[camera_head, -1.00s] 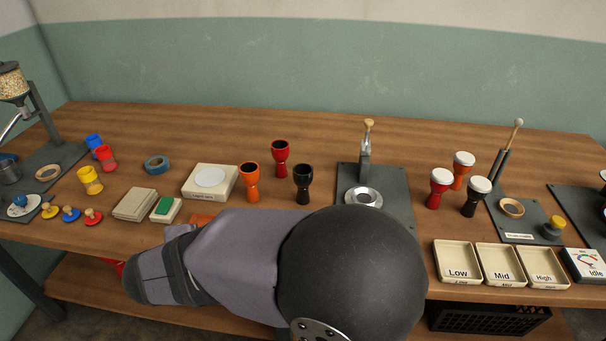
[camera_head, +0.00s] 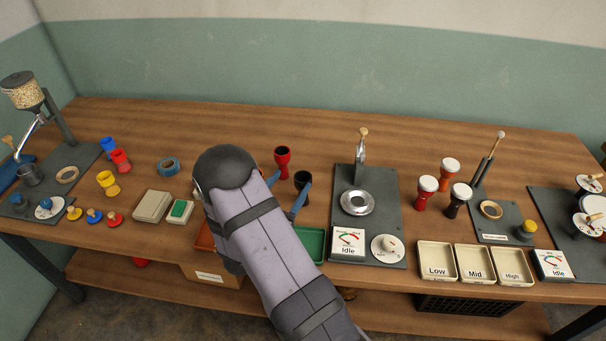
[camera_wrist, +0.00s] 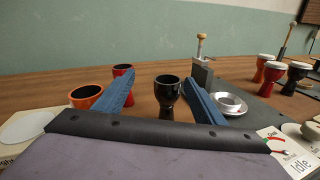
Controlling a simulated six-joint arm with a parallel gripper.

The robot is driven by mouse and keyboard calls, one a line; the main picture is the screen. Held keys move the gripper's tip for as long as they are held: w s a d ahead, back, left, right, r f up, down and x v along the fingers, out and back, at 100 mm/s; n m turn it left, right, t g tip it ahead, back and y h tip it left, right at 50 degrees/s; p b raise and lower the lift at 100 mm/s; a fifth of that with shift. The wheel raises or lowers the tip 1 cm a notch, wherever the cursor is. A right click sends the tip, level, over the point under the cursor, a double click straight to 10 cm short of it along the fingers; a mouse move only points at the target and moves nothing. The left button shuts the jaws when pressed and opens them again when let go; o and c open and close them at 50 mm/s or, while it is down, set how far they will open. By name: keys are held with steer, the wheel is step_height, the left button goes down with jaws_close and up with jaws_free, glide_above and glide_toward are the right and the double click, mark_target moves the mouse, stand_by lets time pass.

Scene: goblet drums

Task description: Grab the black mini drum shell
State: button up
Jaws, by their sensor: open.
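The black mini drum shell (camera_head: 303,180) stands upright and open-topped on the wooden table. It also shows in the wrist view (camera_wrist: 167,90), framed between my two blue fingers, nearer the right one; I cannot tell whether it is between the fingertips or just beyond them. My gripper (camera_head: 287,190) is open and empty, and in the head view its right finger overlaps the shell's lower part. The wrist view shows both fingers (camera_wrist: 158,84) spread, with the shell's foot partly hidden behind the gripper body.
A red shell (camera_head: 282,160) stands just behind left, and an orange shell (camera_wrist: 86,97) farther left. A grey press plate (camera_head: 384,219) with a metal ring is close on the right. White-topped drums, including a black one (camera_head: 457,198), stand farther right. The table behind is clear.

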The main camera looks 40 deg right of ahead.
mark_target(300, 187)
steer(key=shift+s+d+f+n+t, duration=0.15)
steer(key=shift+d+f+n, duration=0.3)
steer(key=shift+d+f, duration=0.2)
steer(key=shift+s+d+f+n+t, duration=0.15)
steer(key=shift+d+f+n, duration=0.3)
steer(key=shift+d+f, duration=0.15)
steer(key=shift+w+d+f, duration=0.1)
steer(key=shift+d+f, duration=0.2)
steer(key=shift+d, duration=0.1)
steer(key=shift+p+x, duration=0.85)
steer(key=shift+x, duration=0.7)
steer(key=shift+p+x, duration=0.8)
steer(key=shift+x, duration=1.25)
steer(key=shift+w+a+f, duration=0.1)
steer(key=shift+w, duration=0.05)
steer(key=c, duration=1.2)
steer(key=shift+o, duration=0.2)
step_height(300, 187, up, 10)
steer(key=b, duration=0.2)
